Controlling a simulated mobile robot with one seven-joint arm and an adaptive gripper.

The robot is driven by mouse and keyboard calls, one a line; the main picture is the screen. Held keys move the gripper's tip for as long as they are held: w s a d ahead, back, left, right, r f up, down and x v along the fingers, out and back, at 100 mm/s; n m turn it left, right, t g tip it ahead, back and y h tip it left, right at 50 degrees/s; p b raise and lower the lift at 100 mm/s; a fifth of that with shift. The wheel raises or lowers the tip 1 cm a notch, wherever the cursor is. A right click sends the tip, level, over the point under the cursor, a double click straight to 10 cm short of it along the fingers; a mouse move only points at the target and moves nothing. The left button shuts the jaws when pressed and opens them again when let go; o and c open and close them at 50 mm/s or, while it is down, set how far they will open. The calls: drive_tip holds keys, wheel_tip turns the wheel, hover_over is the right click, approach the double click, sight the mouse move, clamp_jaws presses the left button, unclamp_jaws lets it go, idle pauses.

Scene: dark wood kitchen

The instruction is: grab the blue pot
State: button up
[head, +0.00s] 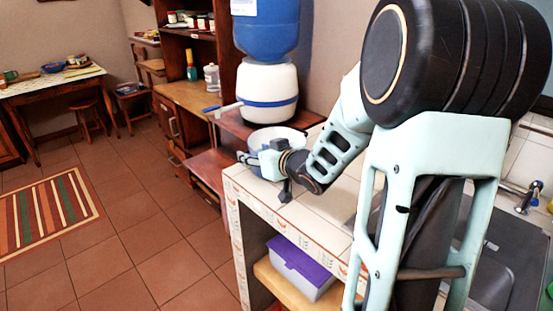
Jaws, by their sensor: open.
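A round, light blue pot or bowl with a pale inside (287,133) stands at the far end of the tiled counter. My gripper (263,165) is at the near side of this pot, low over the counter corner, and hides part of its front wall. The gripper is open. One finger shows at the left against the pot, and a dark part points down near the counter top. I cannot tell whether the pot's wall is between the fingers or whether they touch it.
A water dispenser with a blue bottle (267,30) stands behind the pot on a wooden stand. A sink (505,262) is at right. A purple-lidded box (300,262) sits on the shelf under the counter. The floor at left is clear around a striped rug (45,212).

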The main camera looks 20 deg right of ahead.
sight(247, 151)
drive_tip(key=x, duration=0.4)
drive_tip(key=shift+w+f+b, duration=0.1)
drive_tip(key=shift+w+b, duration=0.15)
drive_tip(key=shift+b, duration=0.15)
drive_tip(key=c, duration=1.3)
drive_tip(key=shift+s+f, duration=0.1)
clamp_jaws()
